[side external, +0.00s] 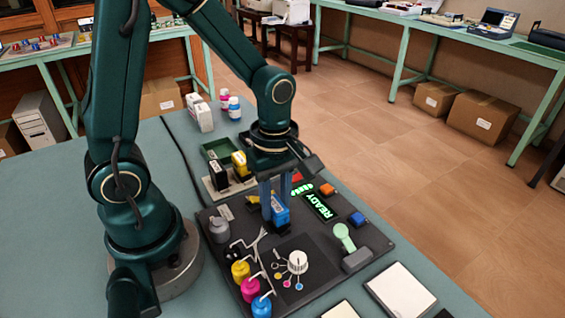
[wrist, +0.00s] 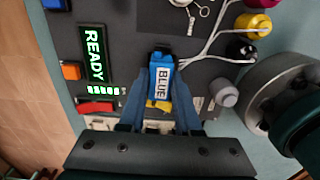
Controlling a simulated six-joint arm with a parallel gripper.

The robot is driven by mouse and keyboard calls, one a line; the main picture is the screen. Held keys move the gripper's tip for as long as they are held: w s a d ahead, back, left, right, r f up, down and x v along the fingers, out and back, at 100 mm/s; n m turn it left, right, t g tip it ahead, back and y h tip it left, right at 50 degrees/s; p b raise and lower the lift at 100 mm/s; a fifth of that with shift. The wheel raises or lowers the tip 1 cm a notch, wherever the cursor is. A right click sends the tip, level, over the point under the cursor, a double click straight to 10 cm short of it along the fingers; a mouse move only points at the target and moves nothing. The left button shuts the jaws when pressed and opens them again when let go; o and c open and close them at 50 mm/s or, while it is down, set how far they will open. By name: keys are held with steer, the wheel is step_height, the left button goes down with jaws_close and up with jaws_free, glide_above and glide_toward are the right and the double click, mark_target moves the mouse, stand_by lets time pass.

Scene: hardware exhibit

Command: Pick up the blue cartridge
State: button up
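The blue cartridge (side external: 281,213) is at the middle of the dark panel in the side view. In the wrist view the blue cartridge (wrist: 161,78) shows a white label reading BLUE. My gripper (side external: 274,205) points down over the panel, with its blue-grey fingers at the cartridge. In the wrist view my gripper (wrist: 161,95) has one finger along each side of the cartridge. The fingers look very close to its sides, but I cannot tell whether they press on it. The cartridge's lower end is hidden.
A lit READY display (side external: 318,203), an orange button (side external: 327,189) and a blue button (side external: 357,218) are right of the gripper. Black (side external: 218,175) and yellow (side external: 240,164) cartridges stand behind it. Ink bottles (side external: 249,289) with tubes and a white knob (side external: 298,262) are in front.

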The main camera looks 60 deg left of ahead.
mark_target(275, 204)
jaws_close()
steer(key=shift+r, duration=3.3)
steer(key=shift+o, duration=0.9)
jaws_free()
jaws_close()
